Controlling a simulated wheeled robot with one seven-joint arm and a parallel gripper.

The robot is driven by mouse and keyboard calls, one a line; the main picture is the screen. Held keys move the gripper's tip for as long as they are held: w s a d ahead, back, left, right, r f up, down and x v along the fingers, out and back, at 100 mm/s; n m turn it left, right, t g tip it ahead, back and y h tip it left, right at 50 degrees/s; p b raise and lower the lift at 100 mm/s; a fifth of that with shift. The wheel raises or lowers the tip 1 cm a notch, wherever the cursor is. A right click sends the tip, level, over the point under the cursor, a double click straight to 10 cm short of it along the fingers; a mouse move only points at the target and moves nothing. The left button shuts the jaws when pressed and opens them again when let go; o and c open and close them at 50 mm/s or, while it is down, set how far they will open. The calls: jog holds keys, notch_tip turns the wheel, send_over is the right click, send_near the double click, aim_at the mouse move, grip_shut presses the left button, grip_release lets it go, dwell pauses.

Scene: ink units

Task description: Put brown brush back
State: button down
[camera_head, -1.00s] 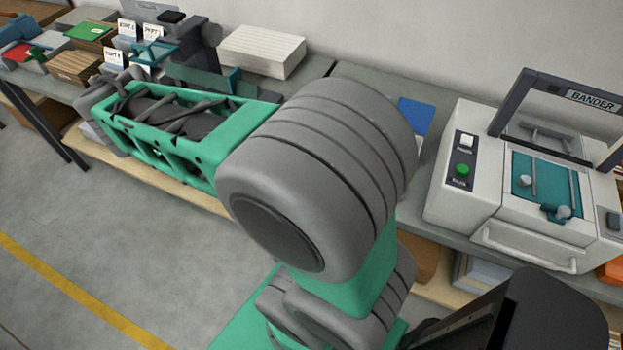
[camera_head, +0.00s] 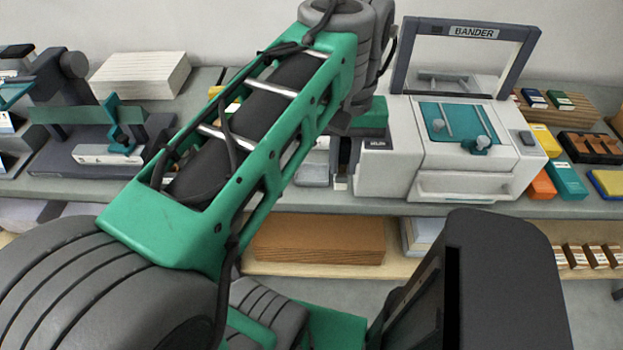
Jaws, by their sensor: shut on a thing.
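My gripper (camera_head: 344,165) is small and dark at the far end of my raised green arm, just left of the white BANDER machine (camera_head: 455,150). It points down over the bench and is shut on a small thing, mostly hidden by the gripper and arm. I cannot make out this thing's colour or shape, so I cannot tell whether it is the brown brush. No brown brush shows clearly elsewhere. A brown notched block (camera_head: 592,148) lies on the bench at the right.
The grey bench (camera_head: 400,208) runs along the wall. A white paper stack (camera_head: 140,76) and a dark device with a teal clamp (camera_head: 122,125) stand at left. Yellow (camera_head: 546,141), orange (camera_head: 541,184) and teal (camera_head: 567,181) blocks lie right of the machine. A brown box (camera_head: 318,240) sits on the lower shelf.

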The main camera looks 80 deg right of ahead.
jog(key=w+d+f, duration=0.3)
jog(key=f, duration=0.1)
jog(key=w+d+f+p, duration=0.1)
jog(key=w+d+f, duration=0.1)
jog(key=d+f, duration=0.2)
jog(key=w+d+f+p, duration=0.1)
jog(key=w+d+f, duration=0.2)
jog(key=f, duration=0.1)
jog(key=shift+w+d+f, duration=0.35)
jog(key=shift+f, duration=0.3)
jog(key=c, duration=1.3)
grip_release()
